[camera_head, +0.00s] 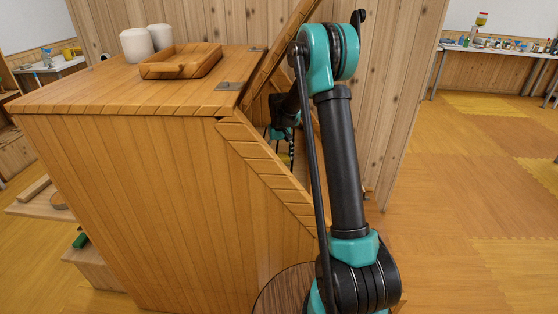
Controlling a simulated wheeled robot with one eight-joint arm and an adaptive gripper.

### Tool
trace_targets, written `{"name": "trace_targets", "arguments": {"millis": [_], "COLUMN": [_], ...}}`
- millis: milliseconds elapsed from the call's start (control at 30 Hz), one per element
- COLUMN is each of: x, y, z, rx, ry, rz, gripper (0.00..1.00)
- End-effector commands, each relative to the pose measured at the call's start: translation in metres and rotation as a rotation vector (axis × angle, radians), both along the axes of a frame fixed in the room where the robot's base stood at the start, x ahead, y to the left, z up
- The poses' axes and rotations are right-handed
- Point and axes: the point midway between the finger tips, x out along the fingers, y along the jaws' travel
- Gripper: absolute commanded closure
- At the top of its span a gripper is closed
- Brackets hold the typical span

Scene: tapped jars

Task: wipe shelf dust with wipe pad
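My arm reaches from the lower right over into the slanted opening of a wooden cabinet (150,190). My gripper (289,150) is partly visible inside the opening, small and dark behind the slatted edge. I cannot tell whether its fingers are open or shut. A small yellow patch (284,159) shows just below it, too small to identify. I cannot make out a wipe pad, the dust or the shelf surface inside; the cabinet side and my arm hide most of the interior.
A raised lid (279,52) leans up beside my arm. A wooden tray (181,61) and two white cylinders (137,45) stand on the cabinet top. Low wooden shelves (40,206) stick out at left. Cluttered tables (500,50) stand far right; the floor at right is clear.

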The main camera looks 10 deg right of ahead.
Motion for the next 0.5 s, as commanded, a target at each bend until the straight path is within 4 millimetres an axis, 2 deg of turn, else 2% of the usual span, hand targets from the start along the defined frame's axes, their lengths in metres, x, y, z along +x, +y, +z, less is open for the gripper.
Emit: {"name": "trace_targets", "arguments": {"millis": [300, 500], "x": [0.026, 0.029], "y": [-0.006, -0.006], "z": [0.0, 0.0], "rx": [0.0, 0.0], "ry": [-0.001, -0.001], "rz": [-0.002, -0.001], "gripper": [0.51, 0.51]}}
